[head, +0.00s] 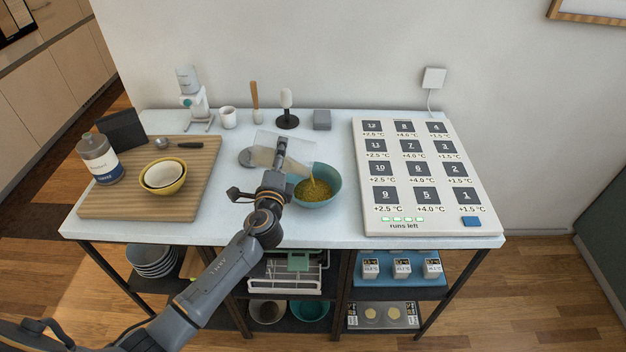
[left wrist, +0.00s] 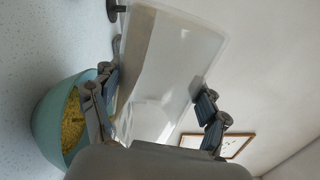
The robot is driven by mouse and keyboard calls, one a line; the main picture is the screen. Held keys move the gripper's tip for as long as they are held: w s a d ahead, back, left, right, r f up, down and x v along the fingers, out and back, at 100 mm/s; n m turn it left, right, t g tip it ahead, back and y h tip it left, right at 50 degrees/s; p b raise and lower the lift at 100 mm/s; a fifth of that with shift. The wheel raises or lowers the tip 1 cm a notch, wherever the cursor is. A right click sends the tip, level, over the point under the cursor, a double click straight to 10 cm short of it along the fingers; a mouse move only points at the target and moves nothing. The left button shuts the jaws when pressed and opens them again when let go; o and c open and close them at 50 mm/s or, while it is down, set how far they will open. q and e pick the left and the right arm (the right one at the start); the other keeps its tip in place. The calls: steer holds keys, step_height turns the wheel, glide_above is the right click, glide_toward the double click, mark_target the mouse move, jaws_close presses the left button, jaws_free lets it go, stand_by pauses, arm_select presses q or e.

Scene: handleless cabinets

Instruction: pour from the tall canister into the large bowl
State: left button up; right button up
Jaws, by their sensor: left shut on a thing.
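A clear tall canister (head: 268,148) is held tilted by my left gripper (head: 278,172), its mouth toward the large bowl. In the left wrist view the canister (left wrist: 165,65) sits between the two fingers of the gripper (left wrist: 155,105). The large teal bowl (head: 333,188) stands on the table, to the right of the gripper. Yellow-green grains lie in it, and a stream of grains falls from the canister into it. The bowl also shows at the left of the left wrist view (left wrist: 42,125). The canister's mouth is partly hidden. My right gripper is not in view.
A wooden board (head: 195,205) on the left holds a bottle (head: 98,160), stacked small bowls (head: 163,175) and a spoon (head: 180,145). A white panel with dark tiles (head: 455,205) lies on the right. A microphone-like stand (head: 287,110) and a grey block (head: 322,120) stand at the back.

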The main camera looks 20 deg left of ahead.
arm_select(q)
steer(key=shift+w+d+r+m+p, duration=0.2)
steer(key=shift+d+r+m+p, duration=0.6)
steer(key=shift+m+p, duration=0.45)
stand_by(1.7)
